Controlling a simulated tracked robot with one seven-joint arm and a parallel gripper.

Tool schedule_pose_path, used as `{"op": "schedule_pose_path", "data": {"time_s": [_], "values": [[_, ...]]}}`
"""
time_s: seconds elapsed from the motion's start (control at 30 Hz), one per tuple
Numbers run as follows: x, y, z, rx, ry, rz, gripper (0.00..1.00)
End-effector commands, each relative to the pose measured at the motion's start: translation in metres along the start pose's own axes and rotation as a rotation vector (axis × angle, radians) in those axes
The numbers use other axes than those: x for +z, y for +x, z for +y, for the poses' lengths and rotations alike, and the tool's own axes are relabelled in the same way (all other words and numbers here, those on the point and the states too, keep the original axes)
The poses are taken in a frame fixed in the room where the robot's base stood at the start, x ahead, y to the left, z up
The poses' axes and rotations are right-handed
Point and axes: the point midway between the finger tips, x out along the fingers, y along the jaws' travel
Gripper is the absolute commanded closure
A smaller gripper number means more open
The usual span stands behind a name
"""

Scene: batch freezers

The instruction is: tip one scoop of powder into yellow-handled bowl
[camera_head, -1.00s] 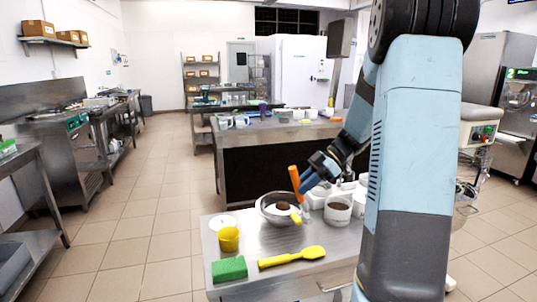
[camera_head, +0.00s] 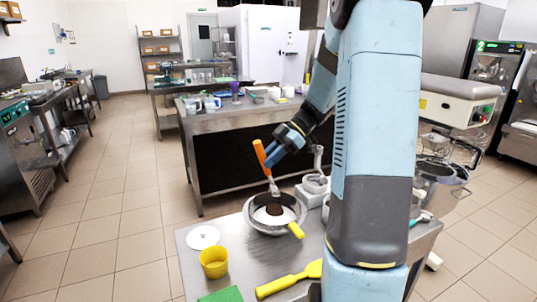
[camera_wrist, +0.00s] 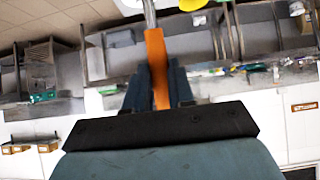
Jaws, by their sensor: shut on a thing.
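The metal bowl with a yellow handle (camera_head: 250,221) stands on the near steel table, its handle pointing front right. Pale material and a dark brown patch show inside it. My gripper (camera_head: 271,156) is above the bowl, shut on the orange handle of a scoop (camera_head: 260,152). The scoop's metal shaft points down into the bowl's opening, meeting the brown patch. I cannot tell whether that brown powder is on the scoop or in the bowl. In the wrist view the orange handle (camera_wrist: 157,70) sits between both fingers; the scoop's head is out of that view.
A yellow cup (camera_head: 214,263), a white disc (camera_head: 203,237), a yellow spatula (camera_head: 288,280) and a green block (camera_head: 222,295) lie on the near table (camera_head: 190,262). White containers (camera_head: 315,184) stand behind the bowl, partly hidden by my arm. A dark-fronted counter (camera_head: 240,160) stands beyond.

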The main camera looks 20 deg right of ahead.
Motion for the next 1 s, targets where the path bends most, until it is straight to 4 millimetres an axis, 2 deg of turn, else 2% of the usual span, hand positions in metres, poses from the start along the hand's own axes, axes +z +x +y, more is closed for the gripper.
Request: {"op": "schedule_pose_path", "data": {"time_s": [0.27,0.57,1.0], "values": [[-0.004,0.011,-0.001,0.009,0.005,-0.147,1.00],[-0.014,0.036,-0.001,0.012,0.006,-0.382,1.00],[-0.013,0.079,-0.001,0.006,0.008,-0.723,1.00]]}}
